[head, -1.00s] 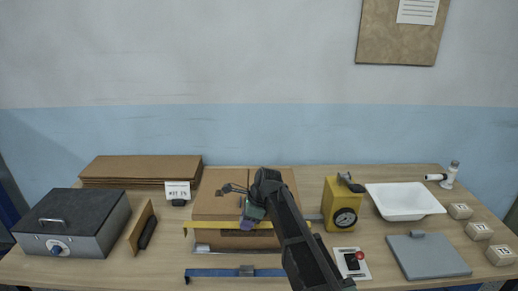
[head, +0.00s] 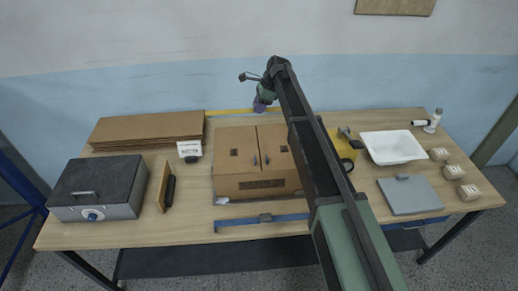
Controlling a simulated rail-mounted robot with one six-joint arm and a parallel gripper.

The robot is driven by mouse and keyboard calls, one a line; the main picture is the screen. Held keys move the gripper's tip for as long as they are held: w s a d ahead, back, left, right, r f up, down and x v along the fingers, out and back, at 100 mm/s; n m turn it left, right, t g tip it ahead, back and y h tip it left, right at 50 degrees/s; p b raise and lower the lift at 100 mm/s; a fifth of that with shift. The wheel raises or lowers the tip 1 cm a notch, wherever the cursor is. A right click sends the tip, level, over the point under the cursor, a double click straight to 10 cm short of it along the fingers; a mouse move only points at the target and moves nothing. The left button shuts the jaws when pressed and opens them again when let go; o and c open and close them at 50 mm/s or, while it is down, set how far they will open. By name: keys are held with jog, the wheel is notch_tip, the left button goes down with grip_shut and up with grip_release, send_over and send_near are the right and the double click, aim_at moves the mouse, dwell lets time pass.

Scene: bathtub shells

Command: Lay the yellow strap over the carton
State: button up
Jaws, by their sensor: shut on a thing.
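The yellow strap (head: 230,112) shows in the head view as a thin bar beyond the carton, across the back edge of the table. My gripper (head: 262,106) is shut on the yellow strap near its middle; the fingertips are small and partly hidden. The carton (head: 233,190) is a brown box with two top flaps, in the middle of the table. The strap is apart from the carton in the picture; how high it hangs I cannot tell. My arm covers the carton's right side.
A blue strap (head: 290,217) with a buckle lies in front of the carton. Cardboard sheets (head: 148,130) and a grey box (head: 98,190) are at left. A yellow dial scale (head: 349,150), partly hidden, a white basin (head: 392,147) and a grey plate (head: 410,195) are at right.

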aim_at(256, 147)
jog(key=f+b, duration=0.8)
jog(key=f, duration=0.1)
jog(key=f+b, duration=0.9)
jog(key=f, duration=0.1)
jog(key=shift+w+a, duration=0.1)
jog(key=shift+a, duration=0.1)
jog(key=shift+r, duration=0.3)
jog(key=shift+f+b, duration=0.35)
jog(key=shift+f, duration=0.2)
jog(key=o, duration=1)
jog(key=shift+s+d, duration=0.1)
jog(key=shift+s, duration=0.15)
